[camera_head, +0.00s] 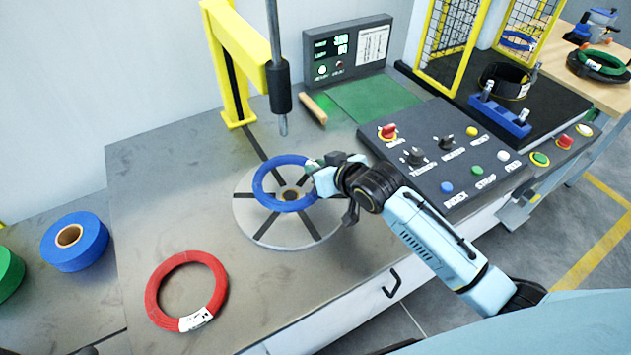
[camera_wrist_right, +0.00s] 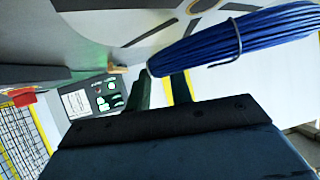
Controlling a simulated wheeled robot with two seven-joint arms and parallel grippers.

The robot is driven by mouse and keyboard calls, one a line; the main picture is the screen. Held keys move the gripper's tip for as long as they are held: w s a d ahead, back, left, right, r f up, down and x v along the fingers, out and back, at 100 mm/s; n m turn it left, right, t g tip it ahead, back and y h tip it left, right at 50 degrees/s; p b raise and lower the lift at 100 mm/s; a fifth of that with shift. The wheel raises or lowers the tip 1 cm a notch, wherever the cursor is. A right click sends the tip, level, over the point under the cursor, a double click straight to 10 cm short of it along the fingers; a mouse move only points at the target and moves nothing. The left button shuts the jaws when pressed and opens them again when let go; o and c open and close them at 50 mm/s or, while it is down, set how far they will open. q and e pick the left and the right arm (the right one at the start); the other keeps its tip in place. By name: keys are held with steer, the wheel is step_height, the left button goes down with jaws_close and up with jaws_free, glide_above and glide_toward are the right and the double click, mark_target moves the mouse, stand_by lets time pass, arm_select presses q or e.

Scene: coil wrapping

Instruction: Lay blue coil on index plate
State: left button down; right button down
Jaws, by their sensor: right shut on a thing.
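The blue coil (camera_head: 268,200) is a ring over the round grey index plate (camera_head: 251,226), which has dark radial slots and a brown hub (camera_head: 291,195). My right gripper (camera_head: 318,175) is shut on the coil's right side. The coil shows large in the right wrist view (camera_wrist_right: 235,40), with a dark tie around it and part of the plate (camera_wrist_right: 150,20) behind. The coil seems to be slightly above the plate; contact is hard to tell. The hub shows inside the ring. My left gripper is not clearly in view.
A red coil (camera_head: 157,291) lies at the front of the table. A blue tape roll (camera_head: 75,243) stands at left. A yellow arm with a vertical rod (camera_head: 280,90) rises behind the plate. The control panel (camera_head: 440,160) is at right. Bare table lies left of the plate.

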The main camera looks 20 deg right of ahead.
steer(key=shift+f+b, duration=0.3)
steer(key=shift+f, duration=1.55)
steer(key=shift+f, duration=0.1)
steer(key=c, duration=1.2)
jaws_free()
steer(key=shift+c, duration=0.2)
steer(key=p+v, duration=0.2)
steer(key=v, duration=1)
